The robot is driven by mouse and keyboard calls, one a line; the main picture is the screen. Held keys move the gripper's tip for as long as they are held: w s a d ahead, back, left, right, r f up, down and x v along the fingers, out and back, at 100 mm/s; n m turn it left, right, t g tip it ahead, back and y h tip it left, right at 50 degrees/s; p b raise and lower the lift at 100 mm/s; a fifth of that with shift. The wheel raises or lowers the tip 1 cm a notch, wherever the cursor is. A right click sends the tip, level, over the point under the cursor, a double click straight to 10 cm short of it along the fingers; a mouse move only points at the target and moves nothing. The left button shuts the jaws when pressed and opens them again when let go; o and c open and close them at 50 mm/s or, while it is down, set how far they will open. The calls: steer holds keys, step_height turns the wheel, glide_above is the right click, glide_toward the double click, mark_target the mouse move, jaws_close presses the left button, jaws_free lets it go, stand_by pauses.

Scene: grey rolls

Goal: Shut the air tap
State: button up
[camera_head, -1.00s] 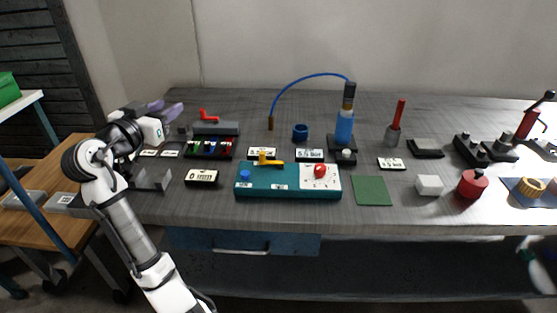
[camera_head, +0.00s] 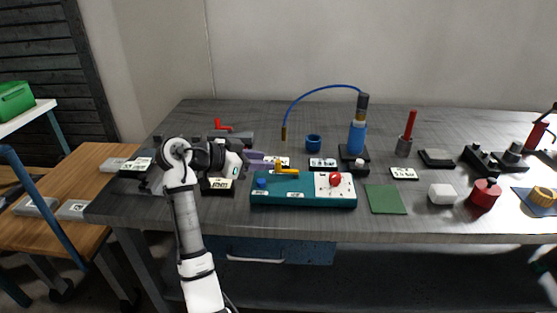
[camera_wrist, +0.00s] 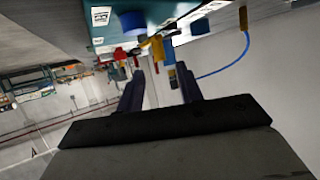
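A teal box (camera_head: 310,202) on the bench carries a yellow lever (camera_head: 287,171), a blue knob (camera_head: 261,183) and a red knob (camera_head: 336,179) on a white panel. A red lever (camera_head: 222,125) sits on a grey block behind. The labels are too small to read, so I cannot tell which is the air tap. My gripper (camera_head: 262,160) points right, just left of the yellow lever and apart from it. In the wrist view its purple fingers (camera_wrist: 160,75) are spread and empty, with the yellow lever (camera_wrist: 157,46) and blue knob (camera_wrist: 133,23) beyond their tips.
A blue cup (camera_head: 313,142) and a blue bottle (camera_head: 357,137) with a curved blue hose (camera_head: 322,89) stand behind the box. A green mat (camera_head: 385,199), white block (camera_head: 441,194) and red cylinder (camera_head: 485,194) lie to the right. My arm hides part of the left bench.

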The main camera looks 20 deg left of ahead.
mark_target(276, 162)
steer(key=x, duration=0.6)
steer(key=shift+f+p, duration=0.1)
steer(key=shift+p, duration=0.2)
steer(key=shift+c, duration=0.3)
jaws_close()
